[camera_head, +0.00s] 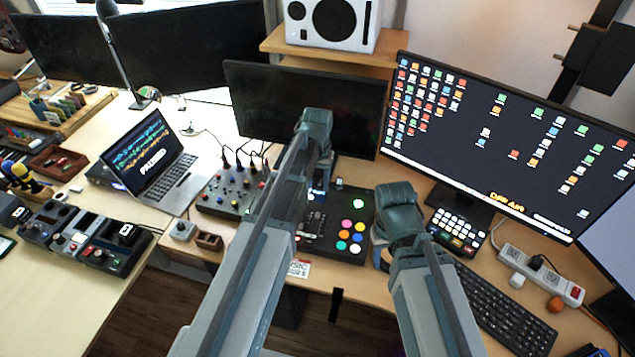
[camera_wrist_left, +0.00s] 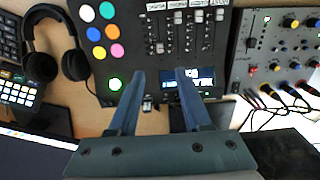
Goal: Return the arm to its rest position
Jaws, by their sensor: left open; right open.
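My left arm reaches up the middle of the head view, over the desk. Its gripper (camera_head: 320,184) hangs by the far part of the black pad controller (camera_head: 318,240), partly hidden by the arm. In the left wrist view the two blue-grey fingers (camera_wrist_left: 160,74) are apart with nothing between them, over the edge of the same controller (camera_wrist_left: 122,62). My right arm comes in from the lower right. Its gripper (camera_head: 378,244) is beside the controller's right side, mostly hidden behind the wrist; I see nothing held in it.
The knob mixer (camera_head: 228,192) and laptop (camera_head: 160,165) are left of my left arm. Black headphones (camera_wrist_left: 56,45) lie beside the controller. A dark monitor (camera_head: 300,100) stands close behind my left gripper. A keyboard (camera_head: 500,310) and power strip (camera_head: 540,275) are at right.

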